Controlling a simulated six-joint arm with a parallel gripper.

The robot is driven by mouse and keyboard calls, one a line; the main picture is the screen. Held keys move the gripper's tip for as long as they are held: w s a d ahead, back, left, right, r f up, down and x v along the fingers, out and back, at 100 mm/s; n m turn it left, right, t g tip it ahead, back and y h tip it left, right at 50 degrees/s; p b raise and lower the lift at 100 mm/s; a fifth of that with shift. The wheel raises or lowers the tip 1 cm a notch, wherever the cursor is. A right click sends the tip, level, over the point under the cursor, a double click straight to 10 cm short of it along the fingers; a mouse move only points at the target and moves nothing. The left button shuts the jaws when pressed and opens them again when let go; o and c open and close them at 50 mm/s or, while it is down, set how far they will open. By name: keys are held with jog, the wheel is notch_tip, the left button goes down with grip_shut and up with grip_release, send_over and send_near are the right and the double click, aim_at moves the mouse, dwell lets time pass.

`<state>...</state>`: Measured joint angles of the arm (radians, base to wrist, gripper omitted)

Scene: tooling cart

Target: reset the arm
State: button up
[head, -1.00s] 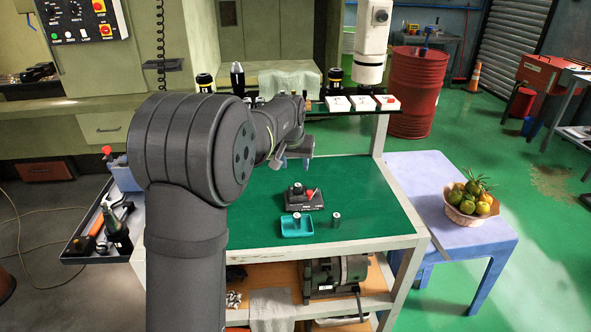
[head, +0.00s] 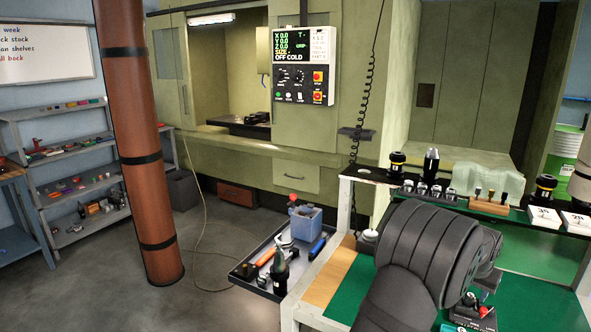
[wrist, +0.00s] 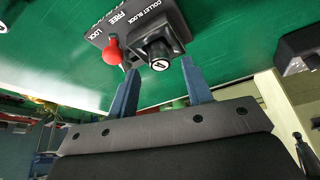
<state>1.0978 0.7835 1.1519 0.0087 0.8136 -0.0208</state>
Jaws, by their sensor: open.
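In the wrist view my gripper (wrist: 160,66) is open, with its two blue fingers apart and nothing held between them. Beyond the fingertips is a dark collet block (wrist: 140,28) marked FREE and LOCK. It has a red-knobbed lever (wrist: 112,50) and a round piece marked with a number (wrist: 160,62) in its top. The block is also partly in view at the lower right of the head view (head: 470,312), beside my arm. My gripper is hidden in the head view. The wrist view does not show clearly how far the fingers are from the block.
A raised shelf (head: 400,183) holds several tool holders. A side tray (head: 248,268) carries tools and a blue-grey bin (head: 306,222). A brown column (head: 140,150) stands on open floor at left.

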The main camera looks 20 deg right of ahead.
jog(key=shift+x, duration=1.05)
jog(key=shift+d, duration=0.15)
jog(key=shift+r, duration=1.8)
jog(key=shift+f, duration=0.1)
